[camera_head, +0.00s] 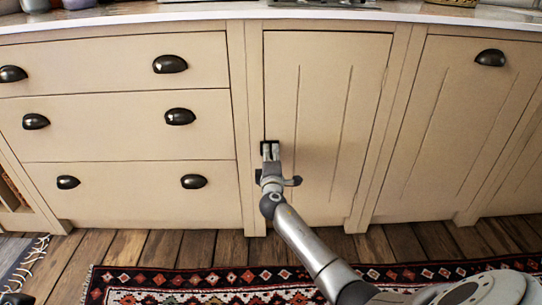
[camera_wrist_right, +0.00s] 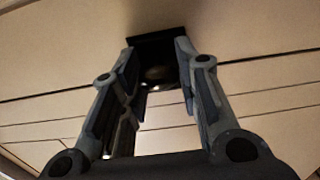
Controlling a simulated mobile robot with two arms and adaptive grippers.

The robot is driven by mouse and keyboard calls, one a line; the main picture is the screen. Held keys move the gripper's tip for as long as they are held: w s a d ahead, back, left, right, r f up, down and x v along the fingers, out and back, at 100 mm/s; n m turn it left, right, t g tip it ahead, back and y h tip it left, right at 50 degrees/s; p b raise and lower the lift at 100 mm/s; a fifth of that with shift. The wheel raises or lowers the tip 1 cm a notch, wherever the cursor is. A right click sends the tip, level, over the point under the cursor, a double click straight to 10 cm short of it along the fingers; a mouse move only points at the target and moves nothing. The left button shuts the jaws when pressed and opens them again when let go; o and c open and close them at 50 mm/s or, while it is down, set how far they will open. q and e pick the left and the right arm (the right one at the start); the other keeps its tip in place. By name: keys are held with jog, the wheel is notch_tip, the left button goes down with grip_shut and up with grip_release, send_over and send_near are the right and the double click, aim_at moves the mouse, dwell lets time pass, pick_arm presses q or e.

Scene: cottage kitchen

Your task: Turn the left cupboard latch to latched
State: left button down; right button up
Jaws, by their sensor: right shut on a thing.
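The left cupboard door (camera_head: 310,95) is a cream panel, closed, right of the drawers. The latch (camera_head: 264,147) is a small dark piece at the door's left edge, mostly hidden behind my right gripper (camera_head: 270,152). In the right wrist view the latch (camera_wrist_right: 157,48) shows as a dark plate with a rounded knob between the fingertips. My right gripper (camera_wrist_right: 157,70) is shut on the latch, one finger on each side. How far the latch is turned cannot be told.
Drawers with dark cup handles (camera_head: 180,116) are to the left. Another cupboard door (camera_head: 455,130) with a cup handle is to the right. A pale worktop (camera_head: 200,14) runs above. A patterned rug (camera_head: 200,283) lies on the wooden floor below.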

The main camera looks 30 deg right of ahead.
jog(key=o, duration=1)
jog(key=shift+o, duration=0.2)
jog(key=v, duration=1.2)
